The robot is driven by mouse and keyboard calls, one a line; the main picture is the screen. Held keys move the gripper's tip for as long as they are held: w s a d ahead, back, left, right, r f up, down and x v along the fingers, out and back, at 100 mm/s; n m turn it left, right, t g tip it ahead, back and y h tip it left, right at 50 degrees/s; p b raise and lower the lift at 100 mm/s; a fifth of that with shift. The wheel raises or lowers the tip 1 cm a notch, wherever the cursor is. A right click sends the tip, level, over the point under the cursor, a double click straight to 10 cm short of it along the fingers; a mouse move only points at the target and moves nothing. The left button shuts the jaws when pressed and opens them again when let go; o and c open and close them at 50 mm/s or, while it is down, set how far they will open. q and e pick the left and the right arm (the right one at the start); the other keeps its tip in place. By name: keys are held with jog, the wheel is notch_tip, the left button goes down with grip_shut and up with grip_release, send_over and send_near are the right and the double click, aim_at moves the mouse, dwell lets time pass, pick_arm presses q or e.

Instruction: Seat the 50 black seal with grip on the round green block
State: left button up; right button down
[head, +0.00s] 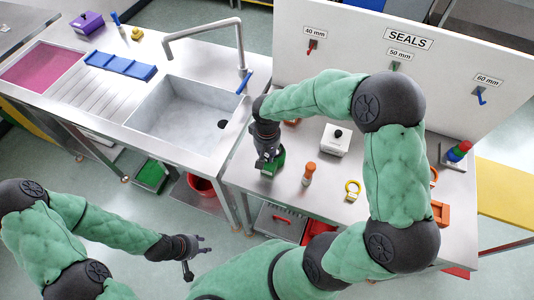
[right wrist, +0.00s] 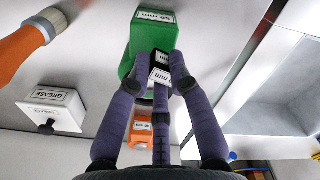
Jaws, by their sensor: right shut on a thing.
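The round green block (head: 279,163) stands on the steel table, directly under my right gripper (head: 268,158), which hides part of it. In the right wrist view, the green block (right wrist: 150,33) is just beyond the fingertips and bears a white "mm" label. My right gripper (right wrist: 158,72) is shut on a small black seal (right wrist: 161,57) with a white label, mostly covered by the fingers. The seal overlaps the block in this view; I cannot tell whether it is touching or seated. My left gripper (head: 197,258) is open and empty over the floor.
A white grease box (head: 335,140), an orange-handled tool (head: 309,172) and a yellow ring (head: 352,189) stand to the right. Behind is the white seals board (head: 350,50) with hooks. The sink (head: 185,115) is to the left. Bare table lies between the green block and the orange tool.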

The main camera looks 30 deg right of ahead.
jog(key=shift+f+b, duration=0.45)
jog(key=shift+f, duration=0.1)
jog(key=c, duration=1.1)
grip_release()
jog(key=shift+o, duration=0.2)
jog(key=shift+r, duration=0.1)
jog(key=shift+r+p, duration=2.4)
jog(key=shift+r, duration=1.05)
jog(key=shift+f, duration=0.1)
